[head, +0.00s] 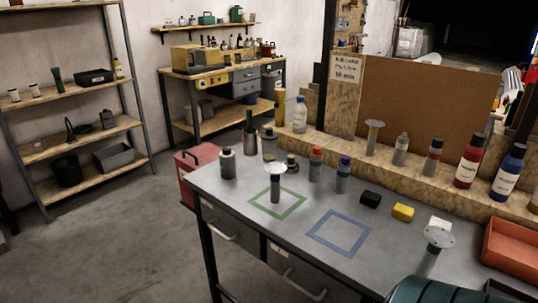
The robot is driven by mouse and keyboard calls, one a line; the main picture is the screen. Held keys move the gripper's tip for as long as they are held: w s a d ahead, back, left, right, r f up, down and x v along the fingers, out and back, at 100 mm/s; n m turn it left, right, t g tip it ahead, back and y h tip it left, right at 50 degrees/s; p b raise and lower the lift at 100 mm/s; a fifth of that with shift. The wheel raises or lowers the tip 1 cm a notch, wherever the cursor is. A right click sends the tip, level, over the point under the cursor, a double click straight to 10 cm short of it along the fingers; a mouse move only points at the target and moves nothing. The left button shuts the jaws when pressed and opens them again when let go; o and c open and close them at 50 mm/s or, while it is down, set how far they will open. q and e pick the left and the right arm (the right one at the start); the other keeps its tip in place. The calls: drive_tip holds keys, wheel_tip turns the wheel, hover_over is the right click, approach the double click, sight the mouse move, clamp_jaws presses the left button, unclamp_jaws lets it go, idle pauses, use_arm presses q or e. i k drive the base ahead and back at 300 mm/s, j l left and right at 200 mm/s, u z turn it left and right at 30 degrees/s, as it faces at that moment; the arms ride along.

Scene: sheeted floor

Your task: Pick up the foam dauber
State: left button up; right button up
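One round-headed tool (275,185) stands inside the green square outline (290,208) on the grey workbench. A third round-headed tool (373,137) stands on the wooden ledge behind. Neither of my grippers is in view.
A blue square outline (345,247) is empty. Bottles line the bench's back edge. A black block (370,198), a yellow block (403,212) and an orange tray (513,250) lie to the right. A dark green ribbed object (432,290) fills the bottom right. The front middle is clear.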

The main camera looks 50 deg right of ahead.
sight(290, 165)
drive_tip(key=i+z, duration=0.2)
drive_tip(key=i, duration=0.25)
drive_tip(key=i+j+z, duration=0.2)
drive_tip(key=i, duration=0.3)
drive_tip(key=i+j+z, duration=0.2)
drive_tip(key=i, duration=0.25)
drive_tip(key=i+j+z, duration=0.2)
drive_tip(key=z, duration=0.2)
drive_tip(key=i+j+z, duration=0.6)
drive_tip(key=z, duration=0.15)
drive_tip(key=i+j+z, duration=0.15)
drive_tip(key=j+z, duration=0.25)
drive_tip(key=i+j+z, duration=0.15)
drive_tip(key=j+z, duration=0.3)
drive_tip(key=j, duration=0.4)
drive_tip(key=j+z, duration=0.45)
drive_tip(key=j, duration=0.35)
